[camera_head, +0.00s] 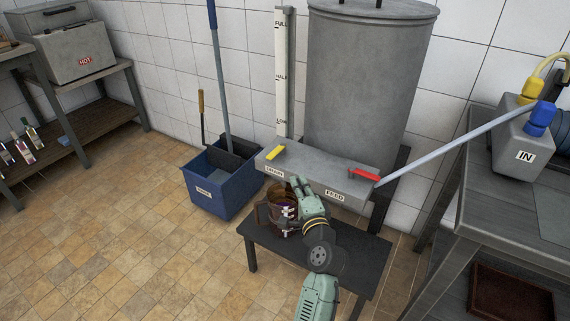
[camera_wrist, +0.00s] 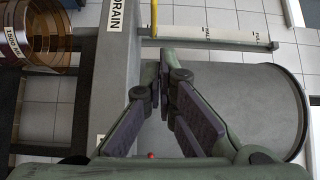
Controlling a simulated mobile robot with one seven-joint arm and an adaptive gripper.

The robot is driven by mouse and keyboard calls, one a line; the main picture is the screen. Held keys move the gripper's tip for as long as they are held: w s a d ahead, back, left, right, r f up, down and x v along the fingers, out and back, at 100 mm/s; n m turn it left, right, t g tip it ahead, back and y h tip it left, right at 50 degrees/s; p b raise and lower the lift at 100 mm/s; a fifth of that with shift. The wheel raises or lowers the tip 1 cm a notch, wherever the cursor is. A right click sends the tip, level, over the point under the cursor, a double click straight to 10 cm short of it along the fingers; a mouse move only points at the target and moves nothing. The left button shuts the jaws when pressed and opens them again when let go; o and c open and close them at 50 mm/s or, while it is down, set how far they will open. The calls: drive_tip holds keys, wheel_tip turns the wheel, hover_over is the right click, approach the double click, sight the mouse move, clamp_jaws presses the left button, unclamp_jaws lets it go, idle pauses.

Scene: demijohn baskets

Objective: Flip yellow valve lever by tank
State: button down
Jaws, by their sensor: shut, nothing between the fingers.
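The yellow valve lever (camera_head: 275,153) lies on top of the left end of the grey valve box (camera_head: 308,174), above the DRAIN label, in front of the grey tank (camera_head: 365,80). In the wrist view the yellow lever (camera_wrist: 154,18) shows as a thin upright strip at the top, beside the DRAIN label. My gripper (camera_head: 295,181) is at the front of the valve box, to the right of and below the lever in the head view. In the wrist view its fingers (camera_wrist: 160,66) are shut and empty. A gap shows between the fingertips and the lever.
A red lever (camera_head: 364,174) sits above the FEED label at the box's right end. An amber jug (camera_head: 266,214) stands on the low dark bench (camera_head: 345,245) beside my gripper. A blue mop bucket (camera_head: 211,197) stands left. A grey pipe (camera_head: 465,143) slopes up right.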

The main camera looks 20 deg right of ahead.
sight(285, 168)
drive_tip(key=shift+s+d+f+m+h, duration=0.3)
drive_tip(key=shift+s+d+f+m, duration=0.1)
drive_tip(key=shift+s+d+f, duration=0.25)
drive_tip(key=shift+w+d, duration=0.1)
drive_tip(key=shift+w, duration=0.15)
drive_tip(key=w, duration=0.3)
drive_tip(key=w+d+p, duration=0.1)
drive_tip(key=w, duration=0.2)
drive_tip(key=w+p, duration=0.1)
drive_tip(key=w, duration=0.3)
drive_tip(key=shift+d+r, duration=0.15)
drive_tip(key=shift+d, duration=0.1)
drive_tip(key=shift+w+a+p, duration=0.5)
drive_tip(key=shift+w+a, duration=0.4)
drive_tip(key=shift+w, duration=0.1)
drive_tip(key=shift+w+a, duration=0.35)
drive_tip(key=shift+w, duration=0.1)
